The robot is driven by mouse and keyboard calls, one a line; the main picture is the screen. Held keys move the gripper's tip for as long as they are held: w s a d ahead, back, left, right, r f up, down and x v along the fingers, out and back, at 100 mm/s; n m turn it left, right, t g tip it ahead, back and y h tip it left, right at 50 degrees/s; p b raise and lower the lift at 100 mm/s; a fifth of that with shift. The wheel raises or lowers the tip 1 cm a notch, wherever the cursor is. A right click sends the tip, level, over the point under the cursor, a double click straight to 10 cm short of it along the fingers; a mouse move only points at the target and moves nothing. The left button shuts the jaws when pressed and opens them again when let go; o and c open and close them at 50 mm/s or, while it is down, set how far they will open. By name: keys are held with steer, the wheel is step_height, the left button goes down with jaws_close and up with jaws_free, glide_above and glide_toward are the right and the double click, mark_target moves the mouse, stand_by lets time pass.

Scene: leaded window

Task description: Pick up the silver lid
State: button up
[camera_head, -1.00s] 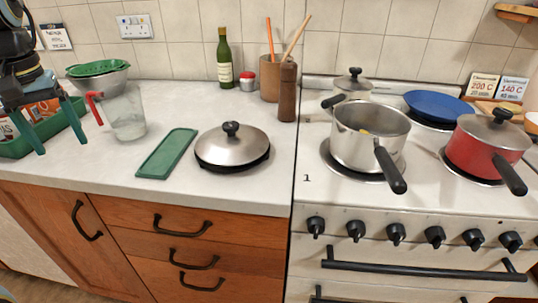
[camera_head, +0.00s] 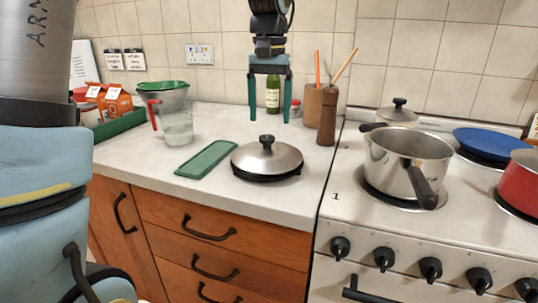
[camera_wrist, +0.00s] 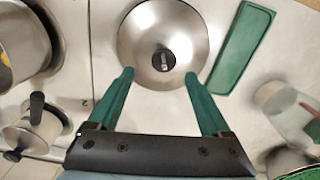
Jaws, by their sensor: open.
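The silver lid (camera_head: 267,158) is a domed metal lid with a black knob. It sits on the counter left of the stove, on something dark that is mostly hidden beneath it. In the wrist view the lid (camera_wrist: 140,40) is at the top centre, with its knob just beyond the fingertips. My gripper (camera_head: 270,117) is open and empty, above and a little behind the lid in the head view. Its two green fingers also show in the wrist view (camera_wrist: 159,72), spread wide.
A green tray (camera_head: 206,159) lies left of the lid. A wooden pepper mill (camera_head: 327,118), a utensil pot (camera_head: 313,100) and a green bottle (camera_head: 273,95) stand behind. A steel saucepan (camera_head: 405,160) is on the stove to the right. A clear jug (camera_head: 177,125) stands at the left.

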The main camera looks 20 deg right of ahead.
mark_target(267, 136)
steer(key=f, duration=0.5)
steer(key=shift+a+p, duration=0.3)
steer(key=shift+p, duration=0.05)
jaws_close()
stand_by(0.3)
stand_by(0.8)
